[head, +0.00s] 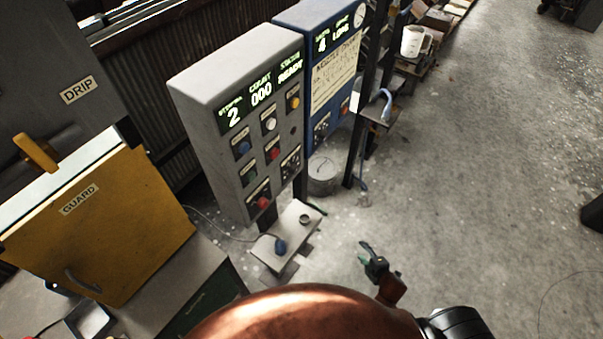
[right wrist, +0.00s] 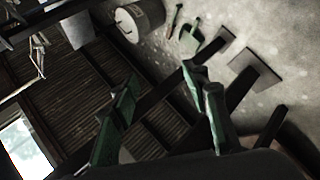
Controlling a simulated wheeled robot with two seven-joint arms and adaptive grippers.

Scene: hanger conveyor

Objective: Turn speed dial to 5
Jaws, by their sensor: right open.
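A grey control panel (head: 205,95) stands left of centre in the head view, with lit green displays that show 2 and 000 and rows of buttons. A black dial with pale marks (head: 290,163) sits at its lower right; its pointer and label are too small to read. A blue panel (head: 290,17) behind it shows a 4 and has a similar small dial (head: 321,128). I cannot tell which is the speed dial. My right gripper (head: 367,254) is open and empty, right of and apart from the grey panel. Its spread green fingers show in the right wrist view (right wrist: 160,78).
A small plate (head: 293,228) with a ring and a blue knob is below the grey panel. A yellow guard box (head: 110,235) stands at left.

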